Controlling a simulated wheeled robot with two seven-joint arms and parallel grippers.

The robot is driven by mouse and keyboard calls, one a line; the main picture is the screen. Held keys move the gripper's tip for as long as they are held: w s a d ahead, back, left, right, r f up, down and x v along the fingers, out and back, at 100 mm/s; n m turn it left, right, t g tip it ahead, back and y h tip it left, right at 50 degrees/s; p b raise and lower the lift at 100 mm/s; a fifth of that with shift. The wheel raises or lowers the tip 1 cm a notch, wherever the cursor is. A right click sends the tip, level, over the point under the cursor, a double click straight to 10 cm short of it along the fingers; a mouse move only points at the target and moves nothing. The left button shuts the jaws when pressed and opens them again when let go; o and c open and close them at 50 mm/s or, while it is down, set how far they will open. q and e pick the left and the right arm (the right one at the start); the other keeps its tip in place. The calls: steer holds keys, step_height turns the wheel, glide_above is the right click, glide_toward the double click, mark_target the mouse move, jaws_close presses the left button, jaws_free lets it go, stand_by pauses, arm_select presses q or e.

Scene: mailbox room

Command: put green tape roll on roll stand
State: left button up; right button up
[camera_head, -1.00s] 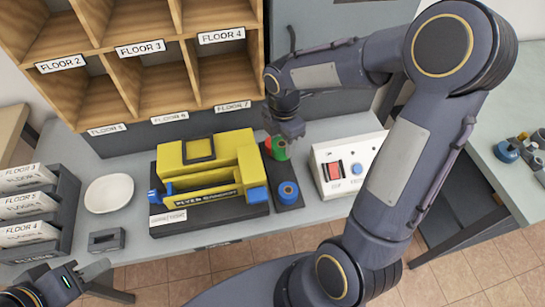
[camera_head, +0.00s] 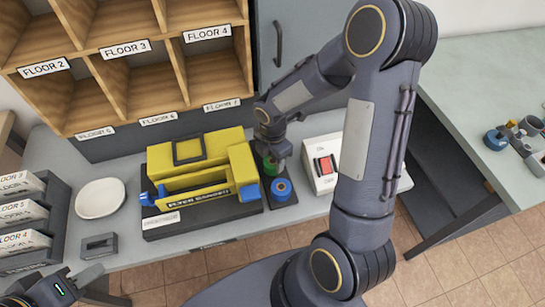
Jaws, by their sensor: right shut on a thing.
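The green tape roll (camera_head: 269,166) is under my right gripper (camera_head: 272,153), which is shut on it; the fingers and wrist hide part of the roll. It is above or at the back part of the dark roll stand (camera_head: 285,203), right of the yellow machine. I cannot tell whether roll and stand touch. A blue roll (camera_head: 282,188) sits on the front part of the stand. My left gripper (camera_head: 92,272) is low at the left, over the bench's front edge, away from the rolls; only part of its fingers shows.
The yellow flyer bander (camera_head: 215,150) stands close left of the stand. A white box with a red switch (camera_head: 325,166) is close on the right. Wooden floor-labelled cubbies (camera_head: 130,85) rise behind. A white dish (camera_head: 100,198) and a grey block (camera_head: 99,245) are at left.

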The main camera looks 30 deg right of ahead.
mark_target(272, 161)
steer(key=shift+f, duration=0.15)
steer(key=o, duration=1)
step_height(272, 161, up, 12)
steer(key=s+a+r+m+t+y, duration=0.1)
steer(key=s+r+m+t, duration=0.1)
steer(key=s+m, duration=0.3)
steer(key=s+a+r+m+t+y, duration=0.1)
steer(key=s+a+r+m, duration=0.1)
steer(key=s+m, duration=0.4)
steer(key=s+a+r+m+t+y+p, duration=0.1)
steer(key=s+r+m, duration=0.3)
steer(key=m, duration=0.6)
steer(key=shift+s+a+r+m+t+y, duration=0.1)
steer(key=shift+s+m+t+y, duration=0.1)
steer(key=shift+s+t, duration=0.25)
steer(key=shift+s+a+r+m+t+y, duration=0.1)
steer(key=shift+s+t+y, duration=0.1)
steer(key=shift+s+t, duration=0.25)
steer(key=shift+d, duration=0.1)
